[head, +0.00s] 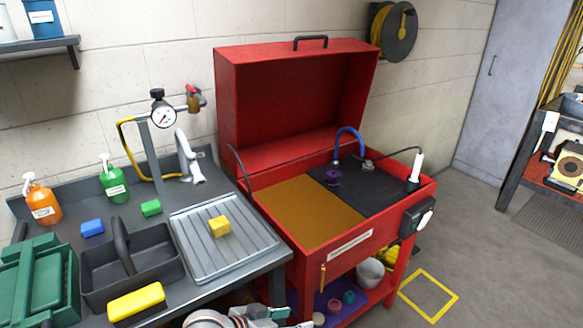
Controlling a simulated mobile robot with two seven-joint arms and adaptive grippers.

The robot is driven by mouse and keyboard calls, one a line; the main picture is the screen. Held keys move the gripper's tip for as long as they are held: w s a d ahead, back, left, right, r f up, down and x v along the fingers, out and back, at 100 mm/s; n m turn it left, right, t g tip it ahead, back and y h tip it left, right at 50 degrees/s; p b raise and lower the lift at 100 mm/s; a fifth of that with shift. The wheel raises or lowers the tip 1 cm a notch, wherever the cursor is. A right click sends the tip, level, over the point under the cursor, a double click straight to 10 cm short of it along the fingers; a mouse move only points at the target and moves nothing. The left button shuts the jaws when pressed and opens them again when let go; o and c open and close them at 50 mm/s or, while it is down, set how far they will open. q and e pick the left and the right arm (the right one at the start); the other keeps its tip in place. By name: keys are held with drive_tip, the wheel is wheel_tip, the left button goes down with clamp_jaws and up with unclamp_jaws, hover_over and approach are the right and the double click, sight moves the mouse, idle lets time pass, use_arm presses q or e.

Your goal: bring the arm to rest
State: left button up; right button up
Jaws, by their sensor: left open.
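My left gripper (272,316) shows at the bottom edge, in front of the grey bench and left of the red cabinet's lower shelf. It is open, and nothing shows between its fingers. Part of my left arm (205,318) is beside it, cut off by the frame. My right gripper is not in view.

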use_arm(q)
drive_tip(key=s+a+f+t+y, duration=0.1)
drive_tip(key=s+a+f+y, duration=0.1)
drive_tip(key=a, duration=0.4)
drive_tip(key=s+a+f+n+t+y, duration=0.1)
drive_tip(key=s+a+f+t+y, duration=0.1)
drive_tip(key=s+a+f, duration=0.2)
drive_tip(key=s+a+f+n+t+y, duration=0.1)
drive_tip(key=s+a+f, duration=0.2)
drive_tip(key=s+a, duration=0.5)
drive_tip(key=shift+s+a+f+y, duration=0.15)
drive_tip(key=shift+a+f+y, duration=0.25)
drive_tip(key=shift+a, duration=0.8)
